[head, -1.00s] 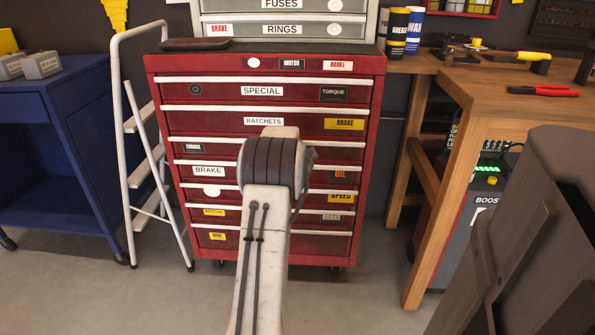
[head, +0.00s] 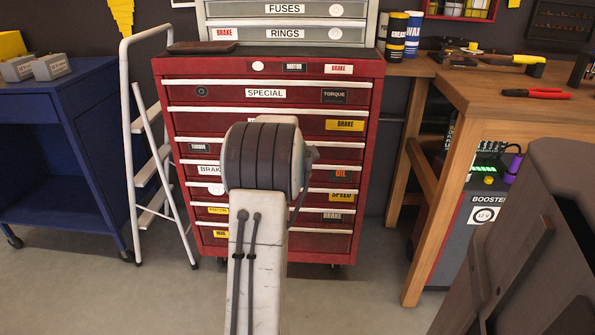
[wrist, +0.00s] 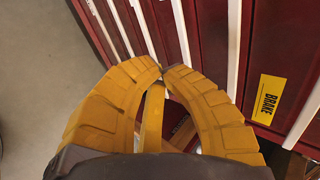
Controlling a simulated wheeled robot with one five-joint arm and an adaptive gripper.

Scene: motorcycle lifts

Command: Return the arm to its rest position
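My arm rises from the bottom middle of the head view, with its dark banded joint in front of a red tool cabinet (head: 270,95). The far part of the arm and my gripper are hidden behind that joint in the head view. In the wrist view my gripper (wrist: 162,68) has two yellow, curved fingers whose tips meet. I see nothing held between the tips. The cabinet's drawer fronts (wrist: 210,45) lie beyond the fingers, seen tilted, with a yellow BRAKE label (wrist: 268,98). I cannot tell the exact gap to them.
A white stepladder (head: 150,150) and a blue cart (head: 70,150) stand left. A wooden workbench (head: 510,105) with red-handled pliers (head: 537,93) is right, a booster unit (head: 470,215) under it. A dark brown panelled object (head: 525,235) is close at lower right. Grey floor is clear at lower left.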

